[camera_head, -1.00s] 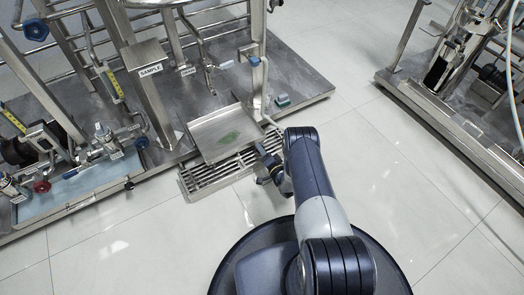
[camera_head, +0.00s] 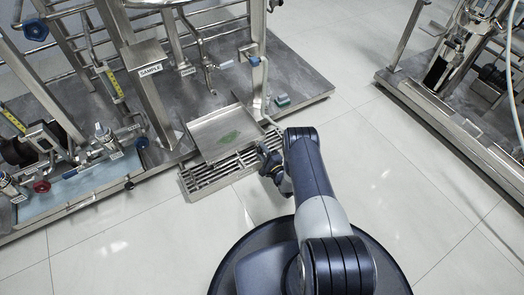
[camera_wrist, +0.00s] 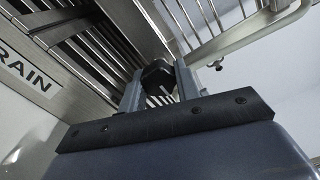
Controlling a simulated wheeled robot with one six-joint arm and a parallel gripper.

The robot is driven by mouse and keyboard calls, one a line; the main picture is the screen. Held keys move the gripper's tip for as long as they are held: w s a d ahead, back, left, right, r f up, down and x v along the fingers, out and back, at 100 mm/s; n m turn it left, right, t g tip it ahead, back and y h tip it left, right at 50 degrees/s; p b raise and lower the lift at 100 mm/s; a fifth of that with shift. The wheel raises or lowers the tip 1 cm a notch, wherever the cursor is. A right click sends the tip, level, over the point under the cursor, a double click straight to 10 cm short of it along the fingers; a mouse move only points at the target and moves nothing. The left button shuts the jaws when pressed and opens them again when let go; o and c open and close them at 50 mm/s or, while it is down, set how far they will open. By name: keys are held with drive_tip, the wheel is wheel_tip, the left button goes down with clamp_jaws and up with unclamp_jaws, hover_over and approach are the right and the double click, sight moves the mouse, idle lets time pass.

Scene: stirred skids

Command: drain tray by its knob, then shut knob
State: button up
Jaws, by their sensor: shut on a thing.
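The shallow metal tray (camera_head: 208,130) sits on the skid's front edge above a slotted drain grate (camera_head: 200,181). A small green patch of liquid (camera_head: 229,137) lies on its floor, near the front right. My gripper (camera_head: 267,160) is just right of the tray's front corner, low beside the grate. In the wrist view, my gripper's two fingers (camera_wrist: 159,88) are shut on a dark knob (camera_wrist: 157,74) under the tray. The knob's stem and outlet are mostly hidden. A plate reading "RAIN", its start cut off, (camera_wrist: 24,75) shows at left.
Skid posts and pipes stand behind the tray, with a "SAMPLE" plate (camera_head: 150,70) and a blue-handled valve (camera_head: 255,61). A red knob (camera_head: 41,186) is far left. Another skid (camera_head: 450,125) stands at right. Open tiled floor lies between and in front.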

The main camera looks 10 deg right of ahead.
idle(0.4)
drive_tip(key=o, duration=1)
drive_tip(key=shift+f, duration=0.1)
